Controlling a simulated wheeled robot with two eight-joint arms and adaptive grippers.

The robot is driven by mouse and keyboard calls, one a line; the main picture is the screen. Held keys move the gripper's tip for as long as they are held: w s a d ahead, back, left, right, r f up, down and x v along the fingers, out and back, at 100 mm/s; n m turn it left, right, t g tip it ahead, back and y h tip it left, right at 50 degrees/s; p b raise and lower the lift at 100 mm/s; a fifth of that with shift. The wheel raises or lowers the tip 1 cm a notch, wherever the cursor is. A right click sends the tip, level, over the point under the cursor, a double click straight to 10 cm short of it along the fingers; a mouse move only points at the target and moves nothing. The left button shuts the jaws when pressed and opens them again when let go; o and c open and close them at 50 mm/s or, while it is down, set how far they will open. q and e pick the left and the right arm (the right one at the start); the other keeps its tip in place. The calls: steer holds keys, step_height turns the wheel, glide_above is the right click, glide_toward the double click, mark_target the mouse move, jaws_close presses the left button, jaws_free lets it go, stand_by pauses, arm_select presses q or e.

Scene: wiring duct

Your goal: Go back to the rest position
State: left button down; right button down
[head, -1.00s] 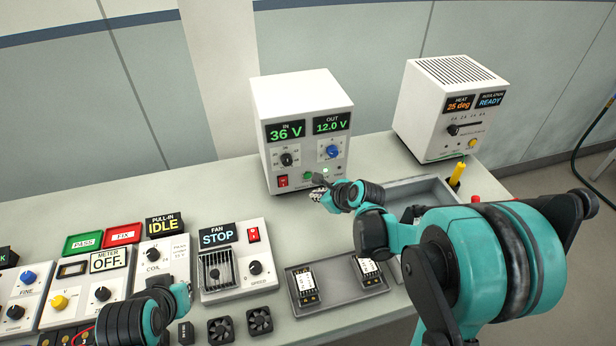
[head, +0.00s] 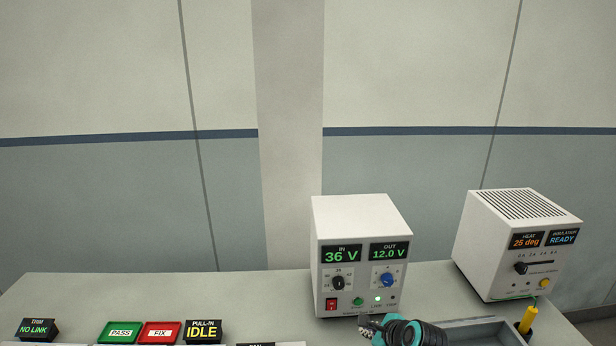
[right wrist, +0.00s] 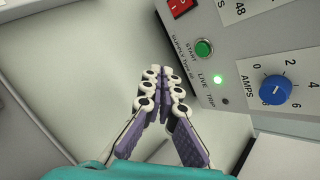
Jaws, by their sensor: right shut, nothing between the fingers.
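My right gripper (head: 372,326) is at the bottom of the head view, in front of the lower edge of the white power supply (head: 362,222). In the right wrist view the right gripper's fingers (right wrist: 163,72) are shut with nothing between them. They point along the bench beside the supply's front panel, near the green start button (right wrist: 204,48) and the lit live lamp (right wrist: 217,79). I cannot tell if they touch the panel. The supply's displays read IN 36 V and OUT 12.0 V. My left gripper is not in view.
A grey tray (head: 480,332) and a yellow-handled tool (head: 527,320) are at the lower right. Green PASS (head: 121,332) and red FIX (head: 160,332) trays lie at the lower left.

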steer(key=s+r+n+h, duration=0.1)
steer(key=s+r+n, duration=0.1)
steer(key=s+n, duration=0.8)
steer(key=s+r+n+g+h, duration=0.1)
steer(key=s+r+n+h, duration=0.1)
steer(key=s+n, duration=0.9)
steer(key=n, duration=0.3)
steer(key=shift+s+d+r+n, duration=0.15)
steer(key=shift+s+r+n, duration=0.05)
steer(key=shift+r+n, duration=0.1)
